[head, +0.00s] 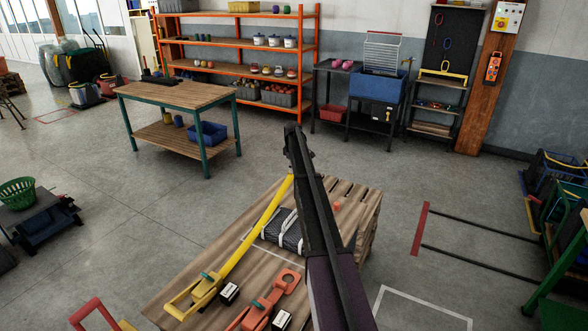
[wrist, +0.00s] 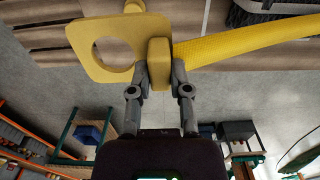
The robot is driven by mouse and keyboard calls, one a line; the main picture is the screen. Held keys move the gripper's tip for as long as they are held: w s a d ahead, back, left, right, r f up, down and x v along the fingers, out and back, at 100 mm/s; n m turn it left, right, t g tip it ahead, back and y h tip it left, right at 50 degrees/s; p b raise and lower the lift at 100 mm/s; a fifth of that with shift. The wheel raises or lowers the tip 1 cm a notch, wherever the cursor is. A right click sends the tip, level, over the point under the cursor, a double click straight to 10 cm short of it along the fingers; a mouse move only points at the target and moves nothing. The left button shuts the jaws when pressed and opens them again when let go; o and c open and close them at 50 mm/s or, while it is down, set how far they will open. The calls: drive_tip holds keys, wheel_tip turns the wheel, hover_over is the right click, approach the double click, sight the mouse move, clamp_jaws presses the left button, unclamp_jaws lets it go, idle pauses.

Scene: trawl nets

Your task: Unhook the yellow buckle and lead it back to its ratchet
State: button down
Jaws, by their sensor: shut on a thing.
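The yellow buckle (wrist: 92,38), a flat plate with a round hole, fills the upper left of the wrist view. My gripper (wrist: 160,66) is shut on its thick end, where the yellow strap (wrist: 250,42) leads off right. In the head view the strap (head: 245,241) runs straight from the yellow ratchet (head: 196,291), at the near left of the wooden pallet (head: 230,255), up to behind my arm. My arm hides the buckle and gripper there. Whether the buckle still touches a hook cannot be told.
A dark bundle with white ties (head: 284,231) lies on the pallet beside the strap. An orange ratchet (head: 265,303) lies right of the yellow one. A workbench (head: 180,95) and orange shelving (head: 235,70) stand beyond. Open floor (head: 100,200) lies left of the pallet.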

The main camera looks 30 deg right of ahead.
drive_tip(key=shift+s+a, duration=0.1)
drive_tip(key=shift+a, duration=0.05)
drive_tip(key=shift+s+a, duration=4.1)
drive_tip(key=shift+a, duration=1.95)
drive_tip(key=shift+s+a, duration=4.05)
drive_tip(key=shift+a, duration=2.05)
drive_tip(key=shift+s+a, duration=4.1)
drive_tip(key=shift+a, duration=1.95)
wheel_tip(320, 180, down, 14)
drive_tip(key=b, duration=1.4)
drive_tip(key=shift+a+f, duration=0.15)
drive_tip(key=shift+f, duration=0.05)
drive_tip(key=shift+s, duration=0.1)
drive_tip(key=shift+c, duration=2.4)
unclamp_jaws()
